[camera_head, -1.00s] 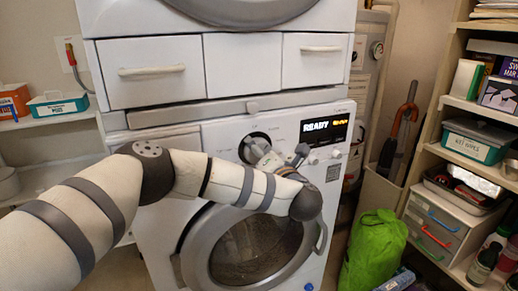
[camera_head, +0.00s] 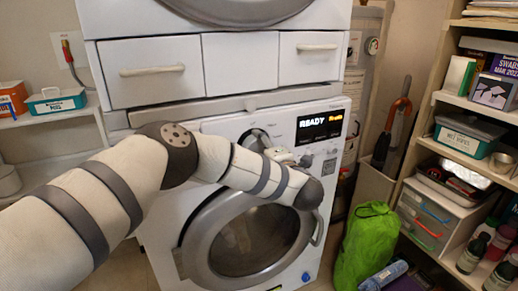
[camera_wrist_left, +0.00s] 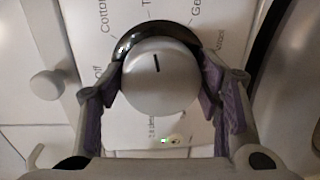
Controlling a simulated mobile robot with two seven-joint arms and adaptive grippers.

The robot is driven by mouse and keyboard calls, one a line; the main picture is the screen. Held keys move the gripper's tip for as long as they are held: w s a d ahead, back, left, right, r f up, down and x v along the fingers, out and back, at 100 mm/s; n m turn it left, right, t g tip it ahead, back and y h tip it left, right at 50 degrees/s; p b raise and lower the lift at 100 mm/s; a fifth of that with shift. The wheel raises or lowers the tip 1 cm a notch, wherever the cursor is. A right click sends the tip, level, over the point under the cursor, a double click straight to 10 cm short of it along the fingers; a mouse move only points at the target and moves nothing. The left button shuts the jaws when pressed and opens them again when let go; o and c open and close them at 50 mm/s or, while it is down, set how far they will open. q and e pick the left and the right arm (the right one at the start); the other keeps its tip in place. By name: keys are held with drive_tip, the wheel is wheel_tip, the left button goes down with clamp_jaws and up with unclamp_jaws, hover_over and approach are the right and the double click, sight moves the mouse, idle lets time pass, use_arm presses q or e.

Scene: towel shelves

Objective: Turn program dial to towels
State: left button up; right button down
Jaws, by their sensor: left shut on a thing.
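The silver program dial (camera_wrist_left: 160,82) fills the middle of the left wrist view. Its dark mark points up towards a label starting with "T", between "Cotton" and "Ge". My left gripper (camera_wrist_left: 160,92) has a purple-padded finger on each side of the dial and is shut on it. In the head view the dial (camera_head: 254,139) shows on the washer's panel, partly hidden by my left gripper (camera_head: 277,153). The display (camera_head: 320,127) reads "READY" with a small orange word that I cannot read for sure. My right gripper is not in view.
The washer's round door (camera_head: 240,240) is closed below my left forearm. White drawers (camera_head: 152,70) sit above the panel. A green bag (camera_head: 366,247) stands on the floor at the right, beside shelves with boxes and bottles. A small knob (camera_wrist_left: 45,84) lies left of the gripper.

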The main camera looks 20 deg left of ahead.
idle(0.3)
use_arm(q)
drive_tip(key=o, duration=1.2)
drive_tip(key=shift+a, duration=0.1)
drive_tip(key=shift+c, duration=0.2)
drive_tip(key=f+v, duration=0.1)
drive_tip(key=v, duration=1.1)
drive_tip(key=shift+r, duration=0.5)
drive_tip(key=shift+s, duration=0.1)
